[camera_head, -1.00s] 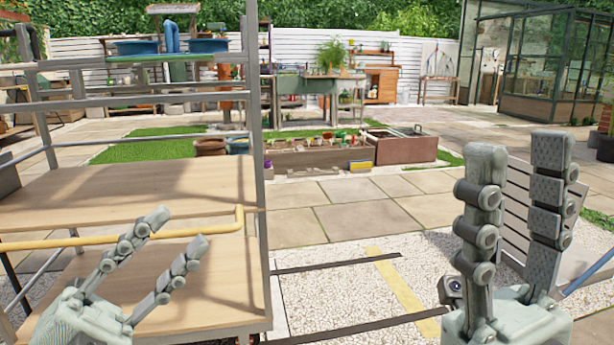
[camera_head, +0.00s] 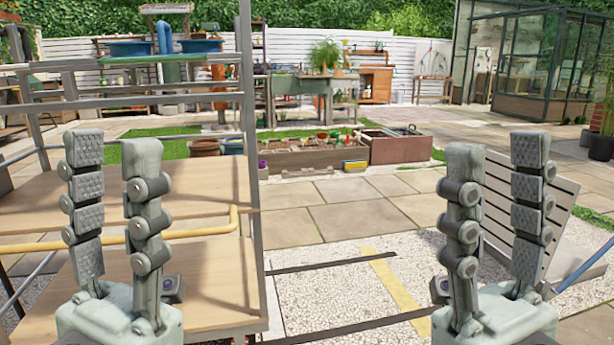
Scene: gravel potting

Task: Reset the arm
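My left gripper (camera_head: 115,150) stands upright at the lower left, in front of the wooden shelves. Its two fingers point up with a gap between them, and nothing is held. My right gripper (camera_head: 495,155) stands upright at the lower right, over the white gravel. Its fingers also point up, apart and empty. The two grippers stand at about the same height, with a wide gap between them.
A metal rack with wooden shelves (camera_head: 205,265) stands close on the left, behind my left gripper. A white slatted panel (camera_head: 560,225) is behind my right gripper. A planter box (camera_head: 310,158) stands farther back.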

